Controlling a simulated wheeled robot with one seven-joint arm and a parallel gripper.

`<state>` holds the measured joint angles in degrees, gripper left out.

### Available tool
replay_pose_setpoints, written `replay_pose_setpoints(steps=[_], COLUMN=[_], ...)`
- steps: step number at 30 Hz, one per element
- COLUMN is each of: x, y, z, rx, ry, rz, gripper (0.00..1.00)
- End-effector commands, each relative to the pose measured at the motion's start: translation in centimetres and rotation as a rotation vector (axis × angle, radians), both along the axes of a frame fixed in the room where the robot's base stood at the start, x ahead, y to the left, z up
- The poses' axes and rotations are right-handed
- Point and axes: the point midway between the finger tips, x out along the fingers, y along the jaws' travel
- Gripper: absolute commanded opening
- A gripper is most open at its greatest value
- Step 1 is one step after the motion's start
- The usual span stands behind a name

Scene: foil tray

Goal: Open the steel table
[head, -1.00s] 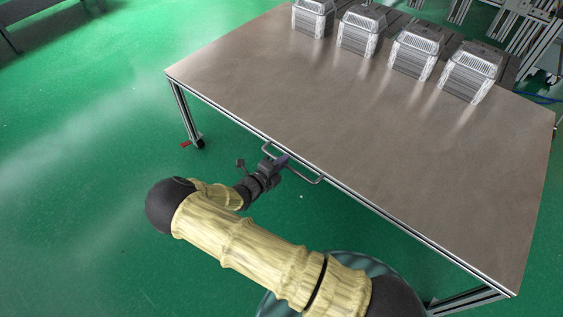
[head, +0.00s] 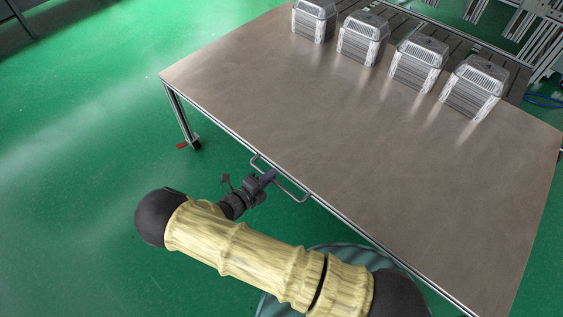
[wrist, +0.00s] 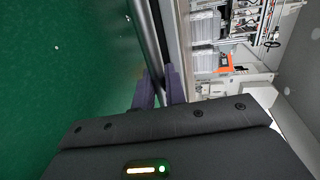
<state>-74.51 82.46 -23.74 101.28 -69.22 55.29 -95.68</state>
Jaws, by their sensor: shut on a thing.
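The steel table (head: 330,120) has a flat brownish-grey top and fills the middle and right of the head view. A U-shaped bar handle (head: 292,193) sticks out from its near front edge. My gripper (head: 268,177) is at this handle, with its fingers shut on the bar near its left half. In the wrist view the purple-grey fingers (wrist: 160,90) close around the dark handle bar (wrist: 146,40), beside the table edge (wrist: 176,40). The exact contact at the fingertips is small and partly hidden.
Several stacks of foil trays (head: 362,38) stand in a row along the table's far side. A slatted surface (head: 405,22) shows behind them. A table leg (head: 181,115) with a red-tabbed foot stands at the left. Green floor (head: 80,140) is open on the left.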

Motion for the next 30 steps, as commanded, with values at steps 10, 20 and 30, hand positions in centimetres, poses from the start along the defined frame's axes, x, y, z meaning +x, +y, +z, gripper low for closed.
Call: replay_pose_setpoints(steps=[10,20,30], x=[-5.8,-7.3,-7.2], y=[4.5,5.6,5.6], z=[-0.1,-0.1,-0.1], rx=[0.002,0.000,0.001], ry=[0.005,0.002,0.002], rz=[0.002,-0.001,-0.001], gripper=[0.00,0.00,0.28])
